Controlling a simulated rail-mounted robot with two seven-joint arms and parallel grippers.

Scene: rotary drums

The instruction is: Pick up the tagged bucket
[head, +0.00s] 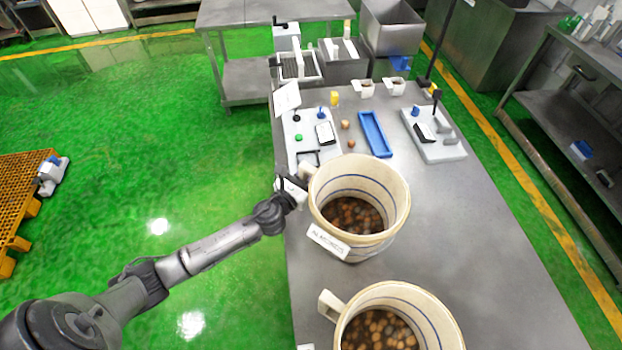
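A cream bucket (393,195) holding brown nuts stands near the left edge of the metal table. A white tag (328,242) with dark lettering, seemingly "ALMONDS", is on its front. Its handle (307,171) points left. My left gripper (292,186) is at this handle, at the table's left edge. The fingers are small and partly merge with the handle, so I cannot tell whether they grip it. My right gripper is not in view.
Behind the tagged bucket are a grey panel with buttons (299,127), a blue tray (375,134) and another grey device (433,134). The table's right side (490,260) is clear. An orange pallet (22,190) lies on the green floor at left.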

